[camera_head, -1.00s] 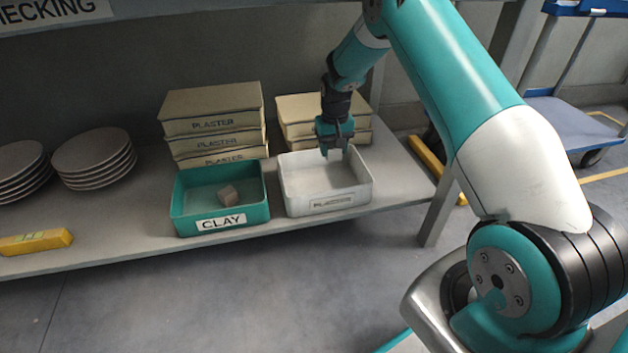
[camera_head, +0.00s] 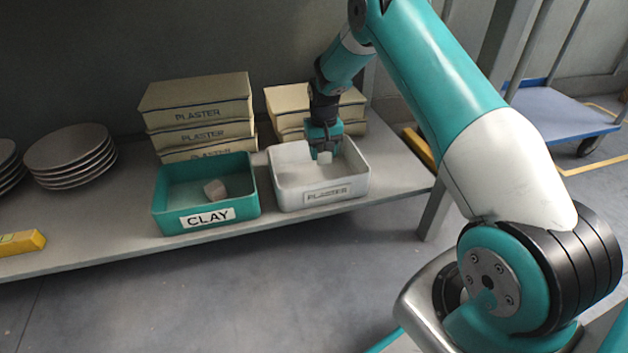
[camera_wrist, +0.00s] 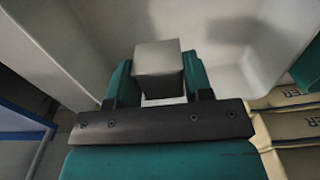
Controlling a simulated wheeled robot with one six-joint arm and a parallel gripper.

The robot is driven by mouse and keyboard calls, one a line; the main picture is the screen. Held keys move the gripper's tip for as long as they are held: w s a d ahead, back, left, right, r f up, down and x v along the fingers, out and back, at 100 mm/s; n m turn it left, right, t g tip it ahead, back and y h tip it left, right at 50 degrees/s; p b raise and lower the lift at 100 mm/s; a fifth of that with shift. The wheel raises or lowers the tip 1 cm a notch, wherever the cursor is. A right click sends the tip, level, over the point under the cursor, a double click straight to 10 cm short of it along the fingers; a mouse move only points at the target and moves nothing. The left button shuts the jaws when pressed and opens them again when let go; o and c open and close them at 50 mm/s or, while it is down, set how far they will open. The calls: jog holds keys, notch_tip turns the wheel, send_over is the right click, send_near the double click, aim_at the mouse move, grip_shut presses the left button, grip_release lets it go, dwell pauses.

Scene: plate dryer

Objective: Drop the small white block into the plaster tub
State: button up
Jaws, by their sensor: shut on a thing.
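The small white block (camera_wrist: 158,62) is held between my gripper's fingers (camera_wrist: 160,85) in the wrist view. In the head view the block (camera_head: 325,157) shows as a pale cube below my gripper (camera_head: 324,152). The gripper is shut on it and points down inside the outline of the white plaster tub (camera_head: 322,194), towards its back right. The tub's walls (camera_wrist: 85,45) surround the block in the wrist view. Whether the block touches the tub floor is hard to tell.
A green clay tub (camera_head: 170,219) with a pale block (camera_head: 215,189) inside stands left of the plaster tub. Plaster boxes (camera_head: 197,112) are stacked behind. Plates (camera_head: 68,150) and a yellow block (camera_head: 20,242) are farther left on the shelf (camera_head: 110,225).

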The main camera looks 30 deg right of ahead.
jog(key=o, duration=1)
notch_tip(320, 180, up, 8)
jog(key=p, duration=0.4)
jog(key=shift+f+p, duration=0.2)
jog(key=shift+p, duration=0.2)
jog(key=shift+d, duration=0.1)
